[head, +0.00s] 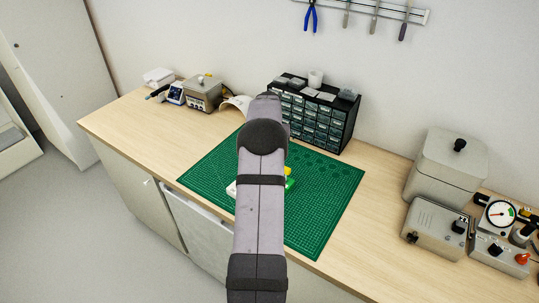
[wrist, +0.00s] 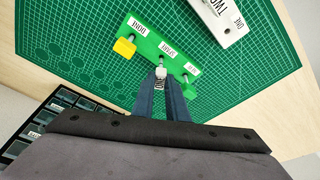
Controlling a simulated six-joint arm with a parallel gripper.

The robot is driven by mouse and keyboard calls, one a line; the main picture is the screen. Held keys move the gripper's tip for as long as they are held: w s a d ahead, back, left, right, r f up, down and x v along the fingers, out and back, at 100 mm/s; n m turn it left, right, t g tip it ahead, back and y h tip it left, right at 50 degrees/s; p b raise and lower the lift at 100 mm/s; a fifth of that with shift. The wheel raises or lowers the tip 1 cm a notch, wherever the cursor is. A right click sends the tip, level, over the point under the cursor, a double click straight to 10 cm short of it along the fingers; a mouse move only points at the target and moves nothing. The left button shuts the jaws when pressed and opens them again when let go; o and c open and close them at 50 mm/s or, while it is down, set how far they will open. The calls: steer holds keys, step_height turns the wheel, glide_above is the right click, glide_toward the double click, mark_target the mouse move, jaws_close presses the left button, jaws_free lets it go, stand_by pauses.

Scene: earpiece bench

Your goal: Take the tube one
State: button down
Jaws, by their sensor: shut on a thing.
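A green rack (wrist: 152,39) lies on the cutting mat and carries white labels; one reads "DONE" and the middle one seems to read "SPARE". A yellow piece (wrist: 124,47) is on the peg by "DONE". A green piece (wrist: 189,91) is at the peg on the other end. My gripper (wrist: 162,80) is shut on a small pale piece (wrist: 161,72) at the middle peg; I cannot tell whether it still touches the peg. A white block (wrist: 214,14) with labels, one reading "ONE", lies beside the rack. In the head view my arm hides most of this.
The green cutting mat (head: 325,200) covers the bench middle and has free room on the right. A dark drawer cabinet (head: 320,118) stands behind it. A grey lidded box (head: 446,168) and instruments stand at right. A soldering station (head: 203,94) is at back left.

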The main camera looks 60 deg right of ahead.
steer(key=shift+w+d+p+v, duration=0.1)
steer(key=shift+d+p+v, duration=0.05)
steer(key=shift+p+v, duration=0.6)
steer(key=shift+w+d+p+v, duration=0.15)
steer(key=shift+p+v, duration=0.3)
steer(key=shift+v, duration=0.45)
steer(key=shift+w+d+p+v, duration=0.1)
steer(key=shift+d+p+v, duration=0.1)
steer(key=shift+p+v, duration=0.55)
